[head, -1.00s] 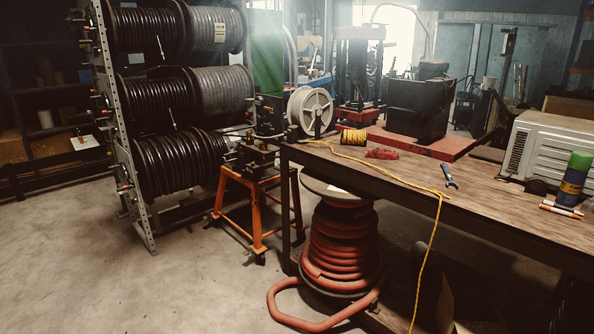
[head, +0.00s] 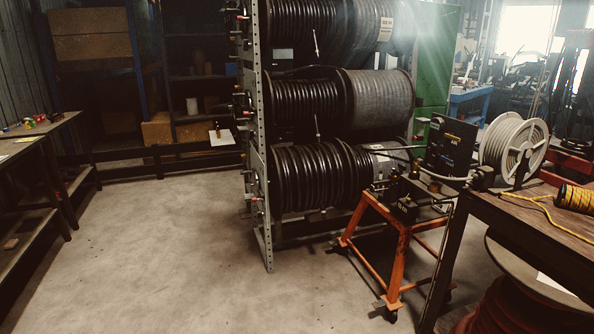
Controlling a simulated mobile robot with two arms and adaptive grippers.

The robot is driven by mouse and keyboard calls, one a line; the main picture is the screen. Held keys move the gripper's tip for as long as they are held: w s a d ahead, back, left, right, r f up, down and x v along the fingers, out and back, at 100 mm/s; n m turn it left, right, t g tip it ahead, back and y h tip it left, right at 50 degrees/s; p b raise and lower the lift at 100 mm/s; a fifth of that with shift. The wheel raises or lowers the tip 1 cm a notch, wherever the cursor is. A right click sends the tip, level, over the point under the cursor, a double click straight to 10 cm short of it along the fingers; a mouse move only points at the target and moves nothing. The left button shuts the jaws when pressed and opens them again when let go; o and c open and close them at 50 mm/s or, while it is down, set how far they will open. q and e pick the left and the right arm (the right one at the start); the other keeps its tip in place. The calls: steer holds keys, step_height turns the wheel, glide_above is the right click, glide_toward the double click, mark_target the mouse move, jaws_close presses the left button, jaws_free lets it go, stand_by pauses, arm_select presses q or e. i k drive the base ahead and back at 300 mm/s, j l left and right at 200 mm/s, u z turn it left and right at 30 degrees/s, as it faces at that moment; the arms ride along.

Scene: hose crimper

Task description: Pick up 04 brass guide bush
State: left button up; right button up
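I cannot make out a brass guide bush in the head view. Small coloured items (head: 30,122) lie on a dark bench (head: 70,118) at the far left, too small to identify. A dark machine (head: 402,194) sits on an orange wheeled stand (head: 398,255) right of the middle; I cannot tell whether a bush is on it. Neither of my grippers is in view.
A rack (head: 257,180) of large black hose reels stands in the middle. A wooden bench (head: 520,215) with a yellow rope spool (head: 574,198) and a white reel (head: 513,150) is at the right. The concrete floor (head: 170,250) at left is clear.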

mark_target(392, 176)
steer(key=i+z, duration=0.1)
steer(key=i, duration=0.85)
steer(key=i+j, duration=0.1)
steer(key=i, duration=0.85)
steer(key=l+z, duration=0.05)
